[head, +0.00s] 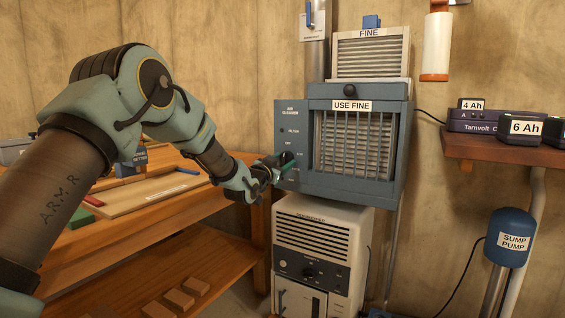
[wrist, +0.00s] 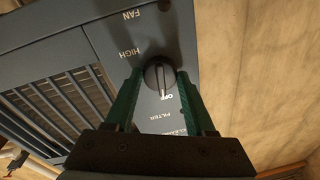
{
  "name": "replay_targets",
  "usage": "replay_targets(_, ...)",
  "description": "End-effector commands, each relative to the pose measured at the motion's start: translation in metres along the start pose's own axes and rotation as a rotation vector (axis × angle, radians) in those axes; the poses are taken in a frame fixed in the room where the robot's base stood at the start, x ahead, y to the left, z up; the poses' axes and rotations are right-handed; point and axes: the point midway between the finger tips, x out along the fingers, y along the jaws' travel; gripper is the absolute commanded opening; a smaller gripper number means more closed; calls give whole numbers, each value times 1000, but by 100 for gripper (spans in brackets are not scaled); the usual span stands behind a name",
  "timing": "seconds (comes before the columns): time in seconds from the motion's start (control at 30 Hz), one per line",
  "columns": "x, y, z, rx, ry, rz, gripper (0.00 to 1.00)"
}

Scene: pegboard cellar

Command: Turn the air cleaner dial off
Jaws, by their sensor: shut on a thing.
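The blue-grey air cleaner (head: 304,194) has a side panel with printed labels and a front grille marked "USE FINE". In the wrist view its dial (wrist: 157,73) is a round black knob on the panel (wrist: 107,38), seen upside down. A pale pointer line on the dial points toward the OFF label; HIGH is printed off to the other side. My gripper (wrist: 160,75) has its green fingers on both sides of the dial, shut on it. In the head view my gripper (head: 286,161) is at the panel and largely hides the dial.
A white dehumidifier (head: 318,220) stands under the air cleaner, and a filter box marked "FINE" (head: 370,55) sits on top. A wooden workbench (head: 225,200) is at left. A shelf with battery packs (head: 480,145) and a sump pump (head: 510,225) are at right.

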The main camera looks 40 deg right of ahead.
Motion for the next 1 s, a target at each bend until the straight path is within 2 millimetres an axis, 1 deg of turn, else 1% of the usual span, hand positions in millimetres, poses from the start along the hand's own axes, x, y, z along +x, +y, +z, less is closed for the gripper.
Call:
replay_targets(0.13,0,-1,1,-72,-9,-5,0)
replay_targets(0.33,0,0,1,-127,-15,-8,0)
replay_targets(0.83,0,0,1,-146,-17,-9,0)
replay_targets(0.87,0,0,1,-146,-17,-9,56)
replay_targets(1.0,0,0,1,-145,-16,-8,72)
